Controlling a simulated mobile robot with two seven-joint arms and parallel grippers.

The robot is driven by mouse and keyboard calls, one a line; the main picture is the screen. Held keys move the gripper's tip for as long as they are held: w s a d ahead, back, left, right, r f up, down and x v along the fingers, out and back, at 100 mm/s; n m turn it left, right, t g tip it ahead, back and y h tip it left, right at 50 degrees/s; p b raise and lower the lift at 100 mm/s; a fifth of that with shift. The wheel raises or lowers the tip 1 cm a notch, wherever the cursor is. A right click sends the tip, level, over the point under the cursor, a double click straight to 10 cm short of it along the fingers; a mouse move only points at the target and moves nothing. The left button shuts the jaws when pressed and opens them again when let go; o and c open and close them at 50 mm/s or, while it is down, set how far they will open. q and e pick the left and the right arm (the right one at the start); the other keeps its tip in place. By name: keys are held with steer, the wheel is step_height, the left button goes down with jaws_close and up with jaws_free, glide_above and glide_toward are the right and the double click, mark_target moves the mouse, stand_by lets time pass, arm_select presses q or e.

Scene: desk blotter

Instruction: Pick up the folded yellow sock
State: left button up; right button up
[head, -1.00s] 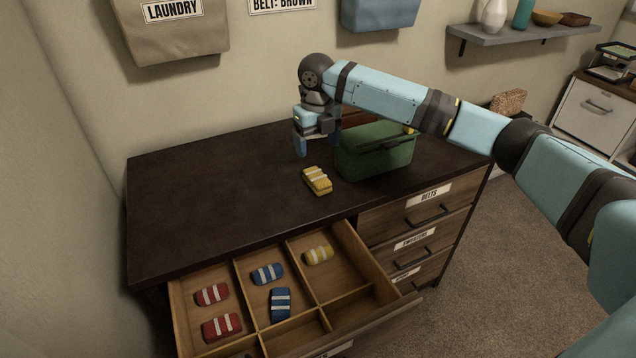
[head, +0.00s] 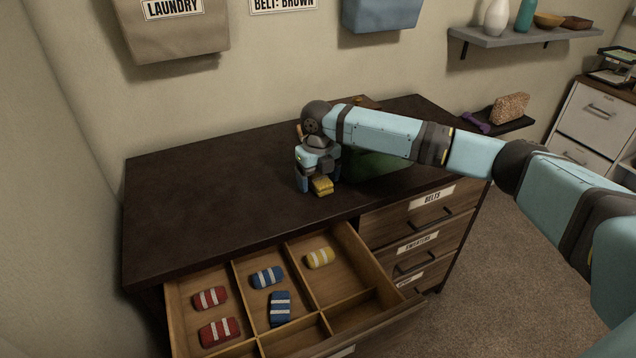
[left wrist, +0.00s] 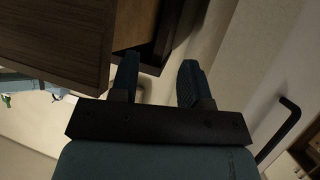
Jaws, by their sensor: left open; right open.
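A folded yellow sock (head: 323,186) lies on the dark dresser top, near its front edge. My right gripper (head: 316,187) is down at the sock, pointing downward with its jaws open. One finger shows just left of the sock; the gripper hides the sock's far part and most of the other finger. A second yellow sock (head: 320,258) with pale bands lies in the open drawer's upper right compartment. My left gripper (left wrist: 160,80) is open and empty in the left wrist view, beside the dresser; it does not show in the head view.
The open drawer (head: 380,262) also holds red socks (head: 220,331) in the left compartment and blue socks (head: 280,307) in the middle one. A green bin (head: 375,165) stands right of the gripper, partly behind my arm. The dresser top's left side (head: 200,205) is clear.

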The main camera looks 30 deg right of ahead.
steer(key=c, duration=1)
steer(key=shift+r, duration=0.15)
